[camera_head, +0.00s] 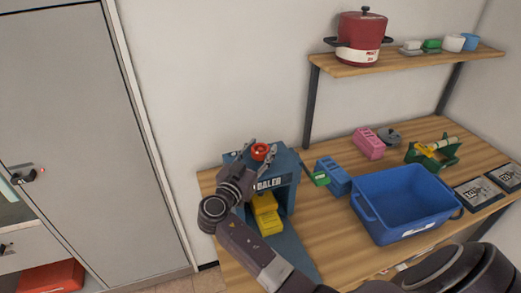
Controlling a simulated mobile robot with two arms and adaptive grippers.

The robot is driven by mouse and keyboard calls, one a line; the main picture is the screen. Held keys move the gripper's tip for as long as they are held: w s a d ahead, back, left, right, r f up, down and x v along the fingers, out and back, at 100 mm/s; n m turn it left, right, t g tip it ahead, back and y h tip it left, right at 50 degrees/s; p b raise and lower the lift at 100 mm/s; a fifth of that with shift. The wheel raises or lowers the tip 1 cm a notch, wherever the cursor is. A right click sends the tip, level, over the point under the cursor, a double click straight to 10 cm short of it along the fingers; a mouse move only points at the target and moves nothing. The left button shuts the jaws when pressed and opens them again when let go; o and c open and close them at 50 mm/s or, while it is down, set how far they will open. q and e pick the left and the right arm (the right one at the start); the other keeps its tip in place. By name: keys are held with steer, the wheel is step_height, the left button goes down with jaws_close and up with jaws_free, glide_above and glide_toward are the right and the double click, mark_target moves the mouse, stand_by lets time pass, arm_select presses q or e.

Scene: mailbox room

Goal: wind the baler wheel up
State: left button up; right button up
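The blue baler (285,163), labelled "BALER", stands at the left end of the wooden table. Its red wheel (260,151) sits on top. Yellow blocks (266,213) show in its open front. My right gripper (256,152) reaches in from the lower right, over the baler's left side. Its fingers are spread, with the wheel showing between their tips. I cannot tell whether they touch it. The wrist hides part of the baler's left side. My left gripper is not in view.
A blue bin (403,197) stands on the table (317,233) to the right. Behind it are a blue block (333,175), a pink block (368,143) and a green stand (433,152). A shelf (400,63) above holds a red pot (361,39). A grey door (65,100) is at left.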

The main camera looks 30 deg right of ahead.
steer(key=shift+c, duration=1.4)
steer(key=shift+f+t, duration=0.1)
steer(key=shift+t, duration=0.2)
